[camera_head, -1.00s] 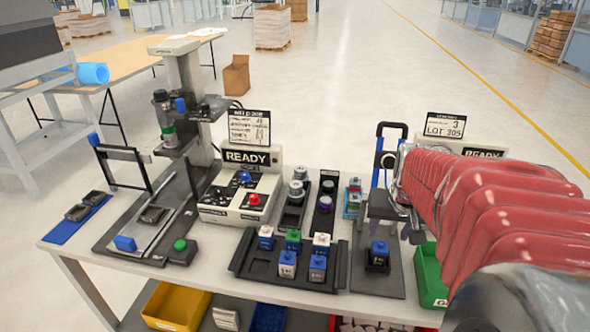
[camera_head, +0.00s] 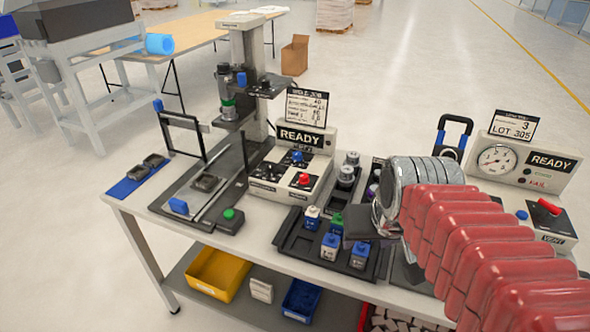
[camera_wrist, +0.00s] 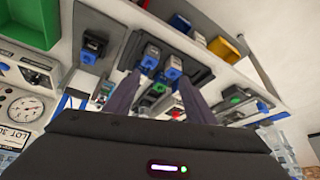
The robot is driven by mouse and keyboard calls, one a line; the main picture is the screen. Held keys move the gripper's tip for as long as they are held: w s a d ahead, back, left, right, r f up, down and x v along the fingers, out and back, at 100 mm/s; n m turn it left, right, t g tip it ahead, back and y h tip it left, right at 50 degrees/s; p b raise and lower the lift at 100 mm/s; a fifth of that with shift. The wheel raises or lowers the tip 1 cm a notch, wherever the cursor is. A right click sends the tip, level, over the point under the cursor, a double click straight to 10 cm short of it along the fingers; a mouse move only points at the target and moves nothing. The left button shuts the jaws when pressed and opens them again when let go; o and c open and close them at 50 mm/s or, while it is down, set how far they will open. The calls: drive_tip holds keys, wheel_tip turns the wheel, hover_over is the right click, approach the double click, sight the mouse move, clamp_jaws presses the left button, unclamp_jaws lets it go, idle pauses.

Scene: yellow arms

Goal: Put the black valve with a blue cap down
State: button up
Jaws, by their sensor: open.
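The black valve with a blue cap (camera_wrist: 93,44) stands on a dark mat (camera_wrist: 116,38), upper left in the wrist view; my arm hides it in the head view. My gripper (camera_wrist: 160,80) is open and empty, its two dark fingers apart. In the wrist view the fingers point towards the black tray (camera_wrist: 203,78) holding several small valves, including a blue one (camera_wrist: 151,60). In the head view my gripper (camera_head: 366,228) hangs over the right end of that tray (camera_head: 290,238), away from the black valve's mat.
A READY box (camera_head: 268,172) with buttons and a press stand (camera_head: 247,75) are behind the tray. A gauge box (camera_head: 497,160) is at the right. A yellow bin (camera_head: 218,274) and a blue bin (camera_head: 302,300) sit on the lower shelf. A green bin (camera_wrist: 30,20) shows in the wrist view.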

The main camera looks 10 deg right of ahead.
drive_tip(key=s+a+n+y, duration=0.1)
drive_tip(key=s+a+n, duration=0.1)
drive_tip(key=s+a, duration=0.2)
drive_tip(key=a, duration=0.3)
drive_tip(key=shift+s+a+r+t, duration=0.15)
drive_tip(key=shift+s+t, duration=0.05)
drive_tip(key=shift+t, duration=0.1)
idle(0.9)
